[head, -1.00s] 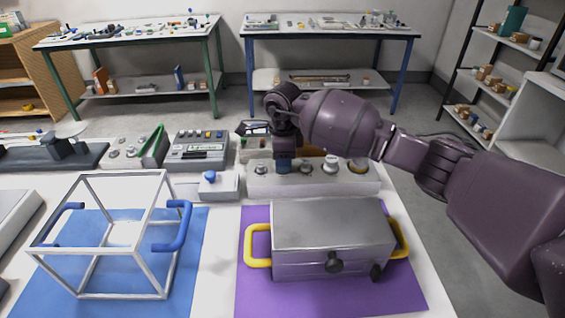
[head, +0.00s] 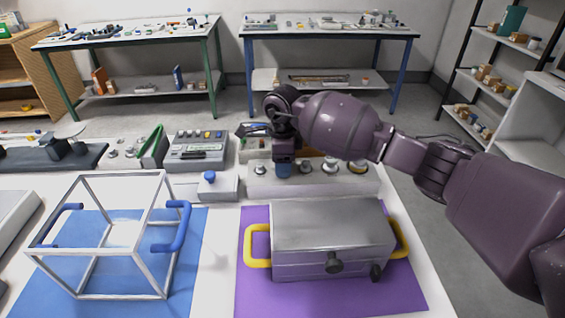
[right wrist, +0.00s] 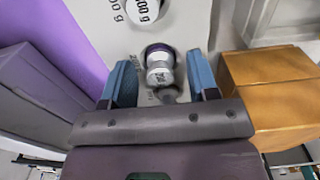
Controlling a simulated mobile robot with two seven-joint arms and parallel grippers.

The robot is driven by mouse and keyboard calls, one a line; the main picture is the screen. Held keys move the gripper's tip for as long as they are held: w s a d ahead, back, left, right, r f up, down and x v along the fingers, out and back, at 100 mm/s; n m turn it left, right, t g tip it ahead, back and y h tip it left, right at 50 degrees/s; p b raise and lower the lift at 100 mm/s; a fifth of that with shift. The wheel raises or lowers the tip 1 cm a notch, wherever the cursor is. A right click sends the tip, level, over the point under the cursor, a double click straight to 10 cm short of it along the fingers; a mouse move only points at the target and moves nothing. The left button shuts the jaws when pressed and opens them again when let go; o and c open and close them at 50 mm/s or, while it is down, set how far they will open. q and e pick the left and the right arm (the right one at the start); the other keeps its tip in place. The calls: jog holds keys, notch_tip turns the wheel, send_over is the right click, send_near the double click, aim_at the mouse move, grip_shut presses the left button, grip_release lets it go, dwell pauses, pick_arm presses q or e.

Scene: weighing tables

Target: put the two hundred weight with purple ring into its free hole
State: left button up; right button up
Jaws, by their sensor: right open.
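In the head view, my right gripper (head: 284,170) points down over the white weight block (head: 315,184), left of its middle. In the right wrist view, its two blue fingers (right wrist: 162,84) are open, one on each side of a shiny knobbed weight (right wrist: 160,72). A dark purple ring (right wrist: 157,50) shows around that weight, which I take to be the two hundred weight. I cannot tell whether the fingers touch it. In the head view the gripper hides this weight. I cannot make out a free hole. My left gripper is not in view.
A grey metal box (head: 331,235) with yellow handles sits on a purple mat (head: 255,295) in front. A wire frame (head: 75,178) with blue handles stands left. An orange-brown box (right wrist: 268,95) flanks the gripper.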

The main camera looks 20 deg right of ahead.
notch_tip(320, 180, up, 12)
jog(key=p, duration=0.1)
jog(key=shift+f, duration=0.1)
dwell(0.5)
